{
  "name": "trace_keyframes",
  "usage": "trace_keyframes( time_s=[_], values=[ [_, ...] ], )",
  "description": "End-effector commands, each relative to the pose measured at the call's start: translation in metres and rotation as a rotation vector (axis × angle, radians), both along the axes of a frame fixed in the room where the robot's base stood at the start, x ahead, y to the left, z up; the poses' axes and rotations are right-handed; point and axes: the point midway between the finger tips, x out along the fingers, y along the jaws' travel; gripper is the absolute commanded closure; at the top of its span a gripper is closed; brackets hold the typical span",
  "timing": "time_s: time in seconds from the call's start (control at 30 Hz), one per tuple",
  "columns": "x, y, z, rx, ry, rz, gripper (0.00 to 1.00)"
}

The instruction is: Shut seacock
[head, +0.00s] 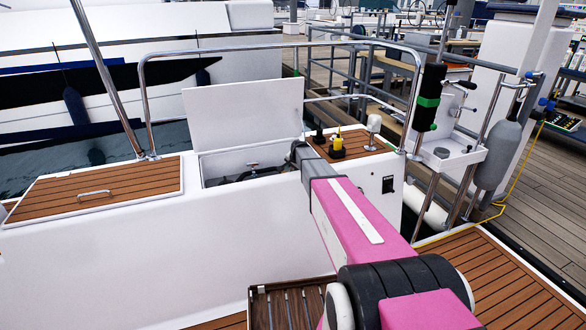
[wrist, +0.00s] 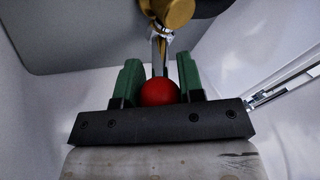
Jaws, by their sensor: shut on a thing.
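In the wrist view, the seacock shows as a brass body (wrist: 168,12) at the top with a metal lever (wrist: 158,52) coming down from it. The lever ends in a red ball knob (wrist: 158,92). My gripper (wrist: 159,80) has its two green fingers on either side of the knob and is shut on it. The lever runs roughly straight away from my gripper. In the head view, my pink arm reaches towards the open white locker, and my fingers, the knob and the seacock cannot be made out there.
The locker's white lid (head: 243,110) stands raised. White walls lie close around my gripper, with a metal rail (wrist: 285,85) at the right. A teak hatch (head: 100,188) is left of the opening. Small black and yellow items (head: 337,145) stand on a teak panel at right.

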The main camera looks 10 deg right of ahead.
Motion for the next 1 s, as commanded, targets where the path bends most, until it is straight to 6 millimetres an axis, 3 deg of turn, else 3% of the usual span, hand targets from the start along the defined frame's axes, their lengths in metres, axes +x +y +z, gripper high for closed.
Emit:
trace_keyframes(
  time_s=[0.07, 0.1, 0.17, 0.67, 1.0],
  values=[
    [-0.001, 0.000, 0.000, 0.000, 0.001, 0.000, 1.00],
    [-0.001, 0.000, 0.000, 0.001, 0.002, 0.001, 0.58],
    [-0.001, 0.000, 0.000, 0.000, 0.003, 0.000, 0.39],
    [-0.007, -0.001, 0.009, 0.000, 0.003, 0.000, 0.39],
    [-0.036, -0.007, 0.058, -0.001, 0.001, 0.000, 0.39]
  ],
)
